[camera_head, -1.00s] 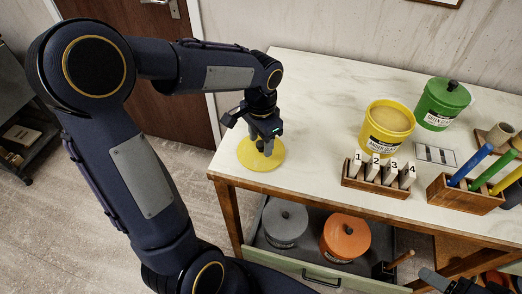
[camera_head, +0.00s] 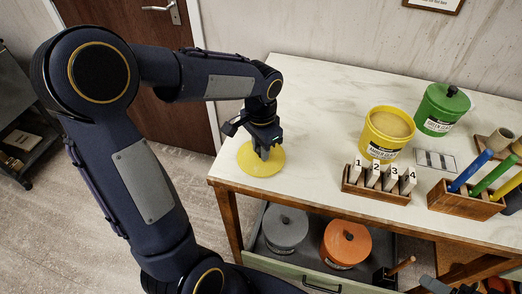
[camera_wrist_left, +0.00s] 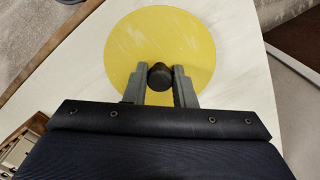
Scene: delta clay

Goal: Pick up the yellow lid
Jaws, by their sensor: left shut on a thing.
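The yellow lid (camera_head: 246,160) is a flat round disc at the left end of the white table top. It also shows in the left wrist view (camera_wrist_left: 160,35), with a dark knob (camera_wrist_left: 160,76) at its middle. My left gripper (camera_head: 263,155) is over the lid, pointing down. In the left wrist view its two fingers (camera_wrist_left: 160,80) are on either side of the knob and shut on it. The lid looks flat on or very close to the table; I cannot tell any gap. The yellow tub (camera_head: 385,140) stands open, filled with pale clay, right of the lid.
A green lidded tub (camera_head: 441,110) stands behind the yellow tub. A wooden rack of numbered tags (camera_head: 378,194) and a holder with coloured tools (camera_head: 465,203) stand along the front. Grey (camera_head: 285,235) and orange (camera_head: 346,250) tubs sit below. The table behind the lid is clear.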

